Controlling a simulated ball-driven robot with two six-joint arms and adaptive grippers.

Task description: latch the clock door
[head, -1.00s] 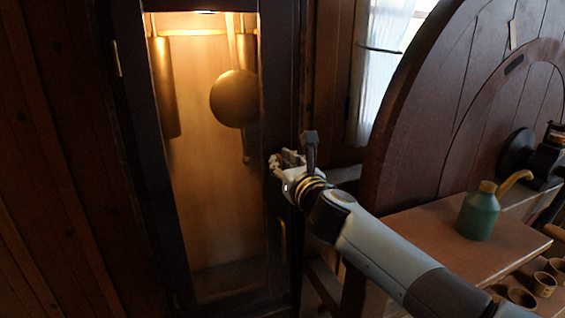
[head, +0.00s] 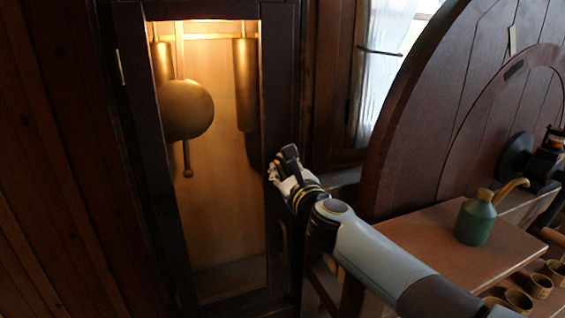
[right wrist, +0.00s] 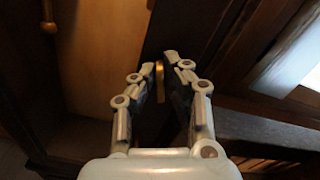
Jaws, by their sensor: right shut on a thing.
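The clock door (head: 146,120) is a tall dark wooden frame with a glass pane, lit warm from inside. It looks closed or nearly so; I cannot tell whether it is fully flush. My right gripper (head: 272,172) is at the door's right-hand stile, about mid-height. In the right wrist view, my right gripper (right wrist: 165,65) is shut on a small brass latch piece (right wrist: 159,82), which stands between the fingertips against dark wood. In the head view the fingers hide this piece. My left gripper is not in view.
Behind the glass hang a round pendulum bob (head: 186,110) and brass weights (head: 245,85). At right stand a large dark wooden wheel (head: 405,120) and a bench (head: 400,228) with a green oil can (head: 475,222) and several small cups (head: 518,300). A window (head: 390,60) is behind.

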